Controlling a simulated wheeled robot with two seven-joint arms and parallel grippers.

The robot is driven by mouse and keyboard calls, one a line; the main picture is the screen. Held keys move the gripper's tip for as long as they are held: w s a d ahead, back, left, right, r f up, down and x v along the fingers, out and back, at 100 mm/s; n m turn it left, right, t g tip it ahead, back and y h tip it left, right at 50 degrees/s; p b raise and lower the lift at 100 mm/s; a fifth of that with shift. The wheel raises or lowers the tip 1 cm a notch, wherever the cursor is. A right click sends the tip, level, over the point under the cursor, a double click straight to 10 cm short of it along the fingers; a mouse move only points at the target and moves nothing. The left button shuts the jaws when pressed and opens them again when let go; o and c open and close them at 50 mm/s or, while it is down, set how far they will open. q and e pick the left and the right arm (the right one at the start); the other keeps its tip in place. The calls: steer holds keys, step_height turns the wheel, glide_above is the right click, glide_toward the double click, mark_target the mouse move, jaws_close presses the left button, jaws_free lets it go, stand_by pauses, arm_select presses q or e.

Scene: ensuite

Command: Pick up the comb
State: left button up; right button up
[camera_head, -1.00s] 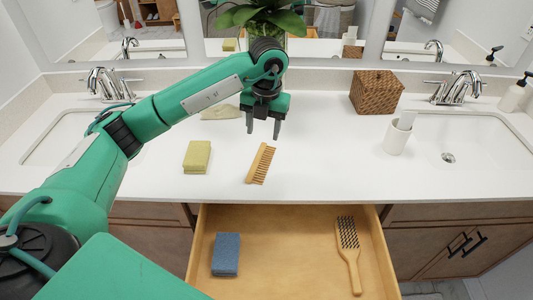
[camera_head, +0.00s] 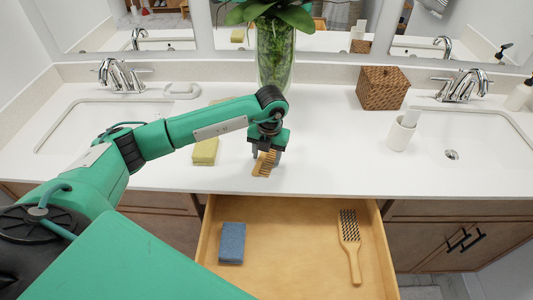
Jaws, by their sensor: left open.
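The wooden comb (camera_head: 263,165) lies on the white counter, a little behind the open drawer. My left gripper (camera_head: 266,156) is directly over the comb, pointing down, with its open fingers low around the comb's upper part. The hand and fingers hide some of the comb, and I cannot tell whether the fingers touch it. My right gripper is not in view.
A yellow sponge (camera_head: 205,152) lies left of the comb, partly behind my arm. The open drawer (camera_head: 290,215) in front holds a blue sponge (camera_head: 232,243) and a wooden hairbrush (camera_head: 350,245). A glass vase (camera_head: 275,60), woven box (camera_head: 383,88) and white cup (camera_head: 401,134) stand behind.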

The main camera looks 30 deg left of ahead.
arm_select(q)
steer(key=c, duration=0.6)
steer(key=shift+r, duration=0.15)
